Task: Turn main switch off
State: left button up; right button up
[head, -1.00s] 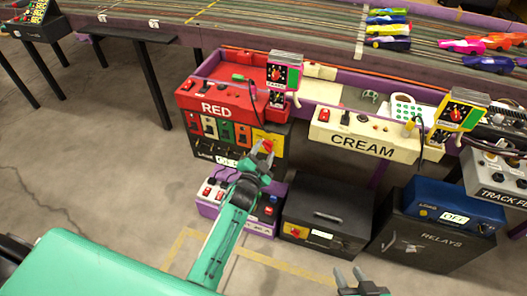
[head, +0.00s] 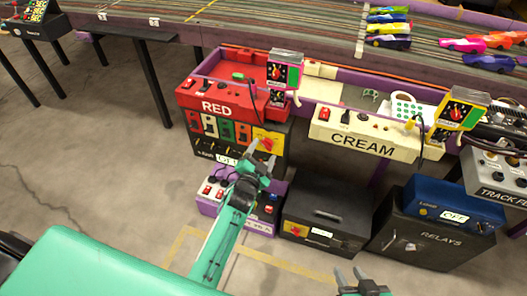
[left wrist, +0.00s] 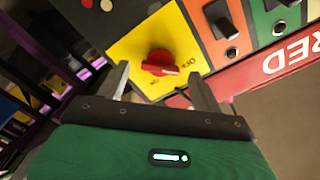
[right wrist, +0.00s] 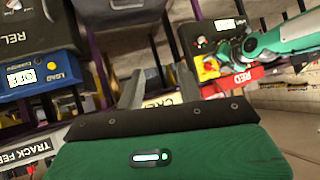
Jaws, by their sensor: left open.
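The main switch is a red rotary knob (left wrist: 160,64) on a yellow plate (left wrist: 130,45), marked with small lettering. In the head view the knob (head: 267,143) is at the right end of the red station's front. My left gripper (head: 264,149) is at the plate, its fingers apart. In the left wrist view the left gripper (left wrist: 157,80) has one finger on each side of the knob, with gaps between. The fingers do not grip it. My right gripper (head: 363,278) is open and empty at the bottom of the head view, away from the switch.
Other switches on coloured panels (head: 225,130) sit left of the yellow plate. Below are a purple-edged switch box (head: 207,208) and a black box (head: 330,205). The cream station (head: 365,135), blue box (head: 450,205) and relays cabinet (head: 430,240) stand to the right.

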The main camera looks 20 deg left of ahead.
pick_arm(q)
jog(key=s+p, duration=0.1)
jog(key=s, duration=1.1)
jog(key=shift+s+a, duration=0.25)
jog(key=shift+s, duration=0.15)
pick_arm(e)
jog(key=d+g, duration=0.1)
jog(key=s+d+g+h, duration=0.1)
jog(key=d, duration=0.1)
jog(key=shift+s+d, duration=0.2)
jog(key=shift+d, duration=0.05)
